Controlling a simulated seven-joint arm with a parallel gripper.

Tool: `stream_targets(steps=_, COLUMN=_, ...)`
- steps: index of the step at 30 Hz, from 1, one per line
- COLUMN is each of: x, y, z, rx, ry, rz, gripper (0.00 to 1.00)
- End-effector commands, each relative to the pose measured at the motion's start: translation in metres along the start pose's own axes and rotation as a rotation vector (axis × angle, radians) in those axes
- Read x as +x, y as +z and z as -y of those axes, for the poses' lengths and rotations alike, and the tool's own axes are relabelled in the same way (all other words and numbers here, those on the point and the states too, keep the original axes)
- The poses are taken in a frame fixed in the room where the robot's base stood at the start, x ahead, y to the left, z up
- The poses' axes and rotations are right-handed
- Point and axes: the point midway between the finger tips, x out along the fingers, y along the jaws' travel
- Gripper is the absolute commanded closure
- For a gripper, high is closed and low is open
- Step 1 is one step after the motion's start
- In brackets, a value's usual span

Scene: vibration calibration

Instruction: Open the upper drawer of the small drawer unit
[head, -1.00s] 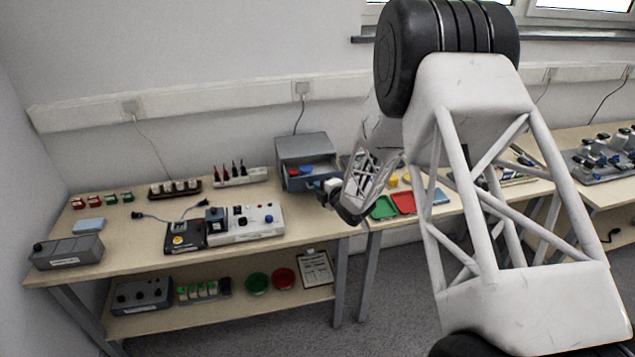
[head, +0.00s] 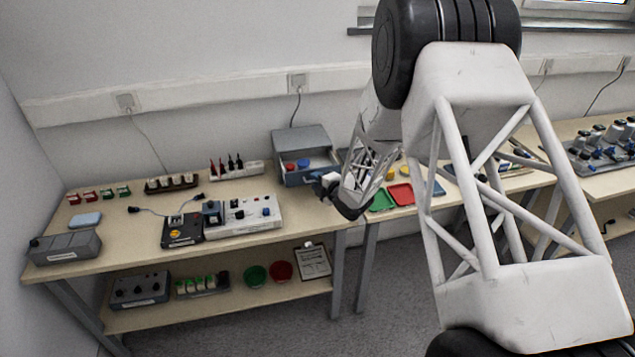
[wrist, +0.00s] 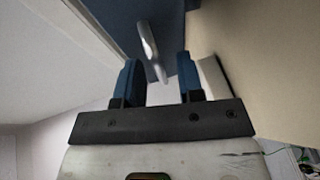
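The small grey-blue drawer unit (head: 302,143) stands at the back right of the left bench in the head view. Its upper drawer (head: 293,181) is partly out, with red and blue items showing inside. My gripper (head: 322,184) is at the front right of this drawer. In the wrist view, the blue fingers of my gripper (wrist: 157,80) are apart. A silver handle (wrist: 150,48) on a dark blue front (wrist: 110,22) reaches down between them, with gaps visible on both sides. The lower part of the unit is hard to make out.
Green (head: 380,201) and red (head: 400,194) trays lie right of my gripper on the neighbouring bench. Bare bench top (head: 310,217) shows in front of the unit.

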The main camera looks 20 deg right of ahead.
Motion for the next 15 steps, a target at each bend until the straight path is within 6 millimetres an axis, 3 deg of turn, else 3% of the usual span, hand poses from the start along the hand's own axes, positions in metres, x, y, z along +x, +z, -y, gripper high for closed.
stream_targets(steps=15, x=-0.044, y=0.001, z=0.000, rx=0.000, ry=0.000, rz=0.001, gripper=0.65)
